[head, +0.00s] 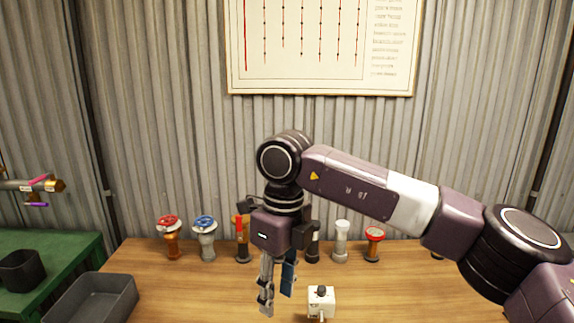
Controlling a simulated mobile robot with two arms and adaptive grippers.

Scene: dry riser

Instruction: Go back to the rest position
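My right gripper (276,300) hangs pointing down over the wooden table, in the middle of the head view. Its arm comes in from the right. A gap shows between its grey finger and its bluish finger, and I see nothing held between them. It is in front of the row of valve-like fittings and left of a small white box with a dark knob (321,300). It looks apart from both, though its height above the table is hard to judge. My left gripper is not in view.
On the wooden table (400,290) stand a red-wheeled fitting (171,240), a blue-wheeled one (206,240), an orange one (242,240), a white one (341,240) and a red-topped one (374,243). A grey tray (92,298) and a green bench (60,247) are left. A wall chart (320,88) hangs behind.

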